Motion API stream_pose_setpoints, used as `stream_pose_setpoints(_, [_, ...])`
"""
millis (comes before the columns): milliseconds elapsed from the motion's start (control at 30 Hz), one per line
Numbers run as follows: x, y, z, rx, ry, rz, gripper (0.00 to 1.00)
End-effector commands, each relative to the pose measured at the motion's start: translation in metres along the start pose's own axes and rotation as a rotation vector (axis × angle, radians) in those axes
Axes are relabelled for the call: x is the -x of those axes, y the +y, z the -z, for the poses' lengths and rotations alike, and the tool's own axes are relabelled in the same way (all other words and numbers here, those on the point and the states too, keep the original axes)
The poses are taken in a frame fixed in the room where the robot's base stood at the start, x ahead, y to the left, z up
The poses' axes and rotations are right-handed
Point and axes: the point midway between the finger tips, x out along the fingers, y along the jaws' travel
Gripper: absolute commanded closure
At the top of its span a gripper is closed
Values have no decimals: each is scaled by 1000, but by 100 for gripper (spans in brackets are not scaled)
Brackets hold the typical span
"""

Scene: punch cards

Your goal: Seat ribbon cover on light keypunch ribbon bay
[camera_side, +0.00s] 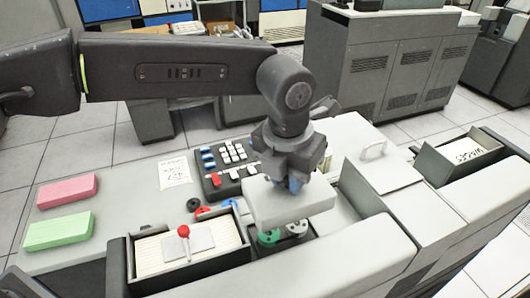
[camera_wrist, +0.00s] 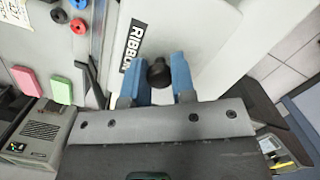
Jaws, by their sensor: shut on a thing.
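The ribbon cover (camera_side: 290,205) is a light, rounded plate. In the wrist view (camera_wrist: 205,35) it has a black knob (camera_wrist: 157,72) and a label reading RIBBON. My gripper (camera_side: 287,183) has its blue fingers shut on this knob; the fingers also show in the wrist view (camera_wrist: 158,82). In the side view the cover hangs over the dark ribbon bay (camera_side: 290,249) of the light keypunch (camera_side: 345,252). A green spool (camera_side: 268,238) and a grey spool (camera_side: 297,228) show below its front edge. The cover hides the back of the bay; I cannot tell the exact gap.
A card hopper (camera_side: 187,253) with a red-knobbed lever (camera_side: 184,231) stands left of the bay. A keyboard (camera_side: 228,165) lies behind. Pink (camera_side: 67,191) and green (camera_side: 58,229) card stacks lie far left. A handled light cover (camera_side: 382,172) and another card tray (camera_side: 465,155) are right.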

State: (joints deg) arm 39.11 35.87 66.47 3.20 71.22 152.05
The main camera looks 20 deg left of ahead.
Motion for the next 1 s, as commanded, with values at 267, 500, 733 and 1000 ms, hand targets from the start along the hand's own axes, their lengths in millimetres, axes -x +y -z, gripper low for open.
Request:
stream_pose_setpoints(267, [-40, 4, 4, 7, 6, -5, 100])
stream_pose_setpoints(500, [-50, 4, 5, 8, 4, -5, 100])
stream_pose_setpoints(733, [-65, 5, 8, 9, 5, -5, 100])
stream_pose_setpoints(1000, [-78, 5, 9, 9, 3, -5, 100])
